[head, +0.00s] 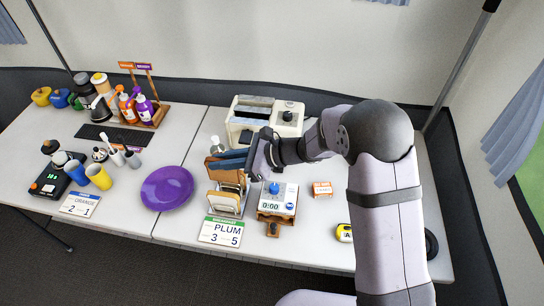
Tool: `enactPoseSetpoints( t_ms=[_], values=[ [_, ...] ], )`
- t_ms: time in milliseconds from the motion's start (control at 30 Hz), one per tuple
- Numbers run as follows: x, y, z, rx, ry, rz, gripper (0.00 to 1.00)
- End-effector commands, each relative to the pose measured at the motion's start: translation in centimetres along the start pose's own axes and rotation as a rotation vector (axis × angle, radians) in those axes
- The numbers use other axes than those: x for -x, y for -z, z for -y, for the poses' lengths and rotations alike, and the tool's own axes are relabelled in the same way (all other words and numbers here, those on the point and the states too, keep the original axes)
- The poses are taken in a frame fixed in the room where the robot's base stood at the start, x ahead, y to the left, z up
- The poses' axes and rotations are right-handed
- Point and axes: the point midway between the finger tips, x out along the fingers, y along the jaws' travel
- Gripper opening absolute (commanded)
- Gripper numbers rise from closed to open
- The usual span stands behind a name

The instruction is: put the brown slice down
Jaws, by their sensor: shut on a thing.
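My gripper (233,159) is shut on the brown slice (214,163), above the far end of a wire rack (225,207). The slice's brown edge shows at the fingertips; the fingers hide part of it. A paler slice (228,177) stands in the rack just below and in front of the fingers. I cannot tell whether the brown slice touches the rack.
A cream toaster (238,125) stands behind my gripper. A purple plate (167,188) lies to the left. A timer (277,198) reading 0:00 stands right of the rack. A PLUM 3 5 card (221,232) stands in front. Cups and bottles crowd the far left.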

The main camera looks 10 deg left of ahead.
Motion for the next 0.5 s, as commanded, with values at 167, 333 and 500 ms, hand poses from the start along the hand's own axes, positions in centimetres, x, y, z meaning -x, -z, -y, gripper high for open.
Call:
enactPoseSetpoints(
  t_ms=[167, 333, 500],
  values=[
    [0.6, -1.6, 0.1, 0.005, 0.001, 0.002, 0.0],
    [1.9, -4.6, 0.1, 0.007, 0.002, 0.003, 0.0],
    [3.2, -7.8, 0.0, 0.007, 0.002, 0.002, 0.0]
  ],
)
